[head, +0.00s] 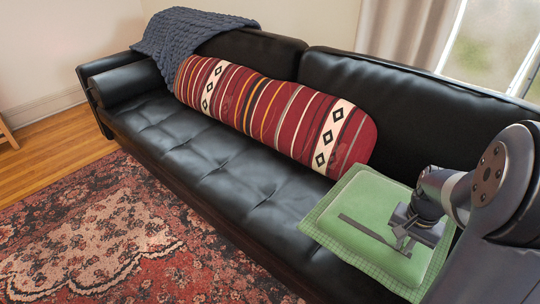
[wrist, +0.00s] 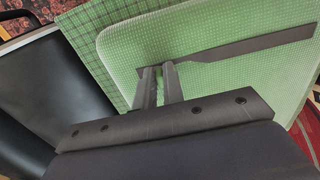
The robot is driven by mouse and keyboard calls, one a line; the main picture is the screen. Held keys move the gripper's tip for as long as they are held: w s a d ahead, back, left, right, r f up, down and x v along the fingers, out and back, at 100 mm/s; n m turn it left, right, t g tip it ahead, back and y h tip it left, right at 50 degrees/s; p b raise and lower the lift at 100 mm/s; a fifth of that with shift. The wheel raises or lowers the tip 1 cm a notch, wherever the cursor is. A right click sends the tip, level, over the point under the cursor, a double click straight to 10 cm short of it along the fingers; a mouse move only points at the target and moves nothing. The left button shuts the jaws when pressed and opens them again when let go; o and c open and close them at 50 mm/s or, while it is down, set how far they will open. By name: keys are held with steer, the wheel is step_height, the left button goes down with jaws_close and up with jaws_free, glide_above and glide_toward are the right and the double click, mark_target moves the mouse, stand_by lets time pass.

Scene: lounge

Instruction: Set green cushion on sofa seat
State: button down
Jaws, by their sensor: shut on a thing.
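The green cushion (head: 362,213) has a padded plain middle and a flat checked border. It is over the right part of the black sofa's seat (head: 215,150), lying nearly flat; I cannot tell whether it rests on the leather or hangs just above it. A dark strip (head: 372,232) runs across its top. My gripper (head: 405,241) is above the cushion, with its fingers closed at the strip. The wrist view shows the fingers (wrist: 160,72) close together at the strip's end, with the cushion (wrist: 210,30) beneath. The cushion's underside is hidden.
A long red striped bolster (head: 270,110) lies along the backrest, close to the cushion's far edge. A dark blue knitted throw (head: 190,40) hangs over the left backrest. The front of the seat left of the cushion is clear. A patterned rug (head: 110,230) covers the floor.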

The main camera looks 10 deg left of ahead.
steer(key=shift+a+b, duration=0.15)
steer(key=shift+b, duration=0.3)
step_height(320, 180, down, 10)
steer(key=b, duration=0.4)
steer(key=shift+f+b, duration=0.15)
steer(key=shift+b, duration=0.15)
steer(key=c, duration=1.5)
jaws_free()
step_height(320, 180, up, 12)
steer(key=p, duration=0.5)
steer(key=shift+s, duration=0.1)
